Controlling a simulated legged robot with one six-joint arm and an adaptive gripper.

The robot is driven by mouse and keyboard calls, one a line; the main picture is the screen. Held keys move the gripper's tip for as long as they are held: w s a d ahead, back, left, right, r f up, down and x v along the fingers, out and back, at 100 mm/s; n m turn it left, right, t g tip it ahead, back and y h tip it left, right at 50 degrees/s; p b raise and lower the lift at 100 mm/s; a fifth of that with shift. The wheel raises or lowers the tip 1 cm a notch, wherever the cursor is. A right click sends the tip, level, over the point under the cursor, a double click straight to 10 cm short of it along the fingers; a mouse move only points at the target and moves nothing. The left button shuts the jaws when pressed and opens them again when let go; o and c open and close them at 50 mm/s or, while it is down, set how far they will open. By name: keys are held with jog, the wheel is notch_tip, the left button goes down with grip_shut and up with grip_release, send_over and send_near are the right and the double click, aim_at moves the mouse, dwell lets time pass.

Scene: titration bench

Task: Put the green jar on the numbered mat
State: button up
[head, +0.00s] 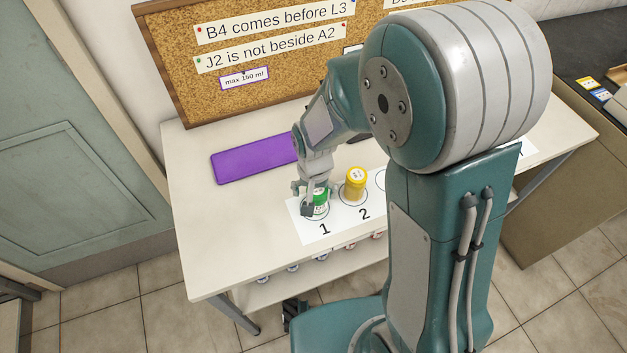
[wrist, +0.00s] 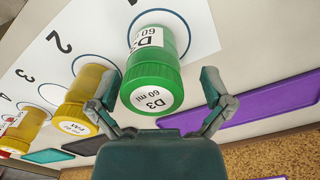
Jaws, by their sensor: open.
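The green jar (wrist: 157,62) stands upright on the circle by the 1 on the white numbered mat (head: 309,232). Its lid label reads D3, 60 ml. In the head view the green jar (head: 320,211) is partly hidden behind my gripper (head: 314,200). In the wrist view my gripper (wrist: 160,98) is open, with one finger on each side of the green jar's lid. I see a gap at the right finger; whether the left finger touches the jar is unclear.
A yellow jar (head: 355,183) stands on circle 2, close beside the green one. Further jars, one yellow (wrist: 22,128), stand along the mat. A purple plate (head: 254,158) lies behind on the white table (head: 200,240). A corkboard (head: 190,70) with notes stands at the back.

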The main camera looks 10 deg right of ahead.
notch_tip(320, 180, up, 11)
jog(key=shift+f, duration=0.1)
jog(key=shift+r, duration=0.35)
jog(key=s+d+r+n+t, duration=0.2)
jog(key=s+d+r+t, duration=0.3)
jog(key=s+d+r, duration=0.6)
jog(key=shift+s+r+t, duration=0.3)
jog(key=shift+s+r, duration=0.4)
jog(key=shift+s, duration=0.1)
